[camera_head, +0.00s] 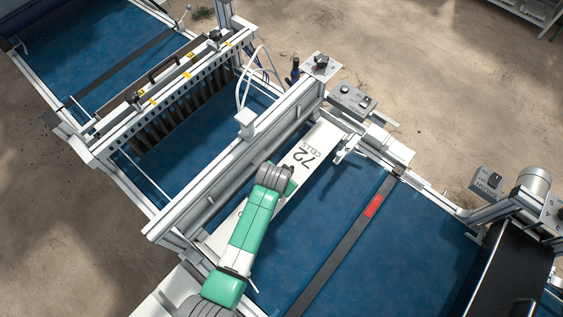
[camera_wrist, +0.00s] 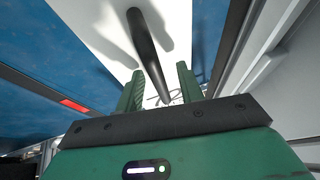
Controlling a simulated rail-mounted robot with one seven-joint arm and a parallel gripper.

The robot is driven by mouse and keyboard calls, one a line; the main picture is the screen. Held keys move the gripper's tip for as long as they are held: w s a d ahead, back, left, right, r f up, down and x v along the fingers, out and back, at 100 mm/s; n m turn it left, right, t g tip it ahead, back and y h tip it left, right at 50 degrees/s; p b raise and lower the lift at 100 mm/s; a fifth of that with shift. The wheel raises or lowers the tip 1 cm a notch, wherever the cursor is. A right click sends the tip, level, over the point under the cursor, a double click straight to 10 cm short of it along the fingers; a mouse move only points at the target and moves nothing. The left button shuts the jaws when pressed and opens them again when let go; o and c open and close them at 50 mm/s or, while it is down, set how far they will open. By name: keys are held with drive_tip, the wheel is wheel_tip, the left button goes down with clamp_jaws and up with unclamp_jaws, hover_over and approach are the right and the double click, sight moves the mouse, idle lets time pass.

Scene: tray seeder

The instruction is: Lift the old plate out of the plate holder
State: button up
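The old plate (camera_head: 325,137) is a long white strip marked "72 CELLS". It lies in the plate holder, beside the pale crossbeam (camera_head: 228,160) of the seeder. My arm covers its middle in the head view, and my gripper is hidden there. In the wrist view the white plate (camera_wrist: 98,22) carries a dark bar-like handle (camera_wrist: 146,42). My gripper (camera_wrist: 159,72) has its two green fingers apart, one on each side of the handle. Gaps show between the handle and both fingers. The plate's lettering shows partly behind the fingers.
A blue belt (camera_head: 400,240) runs below, crossed by a dark strip with a red patch (camera_head: 374,206). A row of dark nozzles (camera_head: 185,108) stands at upper left. Control boxes (camera_head: 352,98) sit near the plate's far end. A metal rail (camera_wrist: 262,60) is close on the right.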

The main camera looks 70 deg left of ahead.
drive_tip(key=shift+f, duration=0.1)
clamp_jaws()
idle(1.3)
